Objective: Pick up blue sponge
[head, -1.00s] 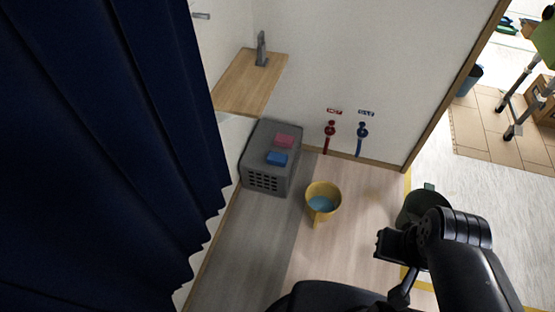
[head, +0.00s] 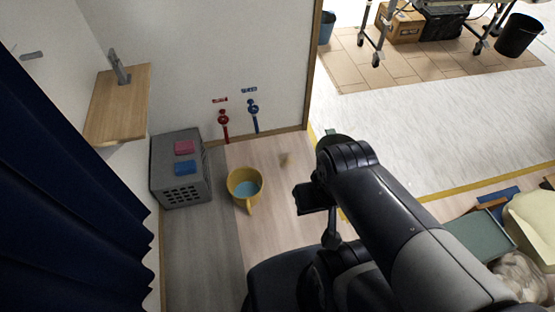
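The blue sponge (head: 186,168) lies flat on top of a grey crate (head: 188,192) at the left. A pink sponge (head: 184,147) lies just behind it on the same crate. My gripper (head: 312,198) is the dark end of my arm, right of the crate and clear of both sponges. The view does not show its fingers clearly, so I cannot tell whether it is open or shut. I see nothing held in it.
A yellow bucket (head: 245,188) with blue inside stands on the floor between the crate and my arm. A wooden shelf (head: 112,105) juts out above the crate's left. A dark blue curtain (head: 70,190) hangs at the left. Open floor lies at the right.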

